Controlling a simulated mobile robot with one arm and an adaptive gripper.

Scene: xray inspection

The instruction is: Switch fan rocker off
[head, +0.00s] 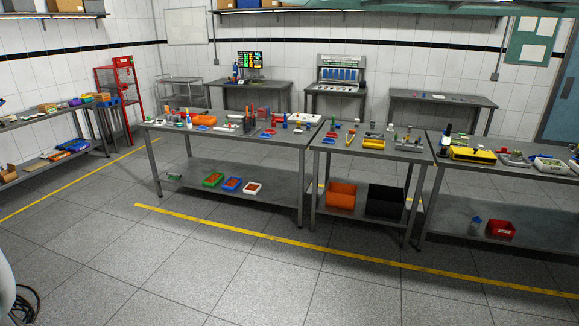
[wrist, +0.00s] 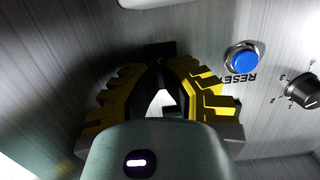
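In the wrist view my gripper (wrist: 163,64) points at a brushed grey panel (wrist: 215,25). Its black and yellow fingers come together at the tips, with a bright gap between them lower down. I see nothing clearly held. A small black part (wrist: 160,47) on the panel lies just beyond the fingertips. It may be the fan rocker, but it is partly hidden, I see no label, and I cannot tell its position or whether the fingers touch it. The head view does not show my gripper or a clear rocker.
A blue RESET button (wrist: 241,58) and a black knob (wrist: 302,90) sit right of the fingers in the wrist view. The head view shows cluttered tables (head: 305,138), a console (head: 340,75) at the back wall, and open floor (head: 250,275) in front.

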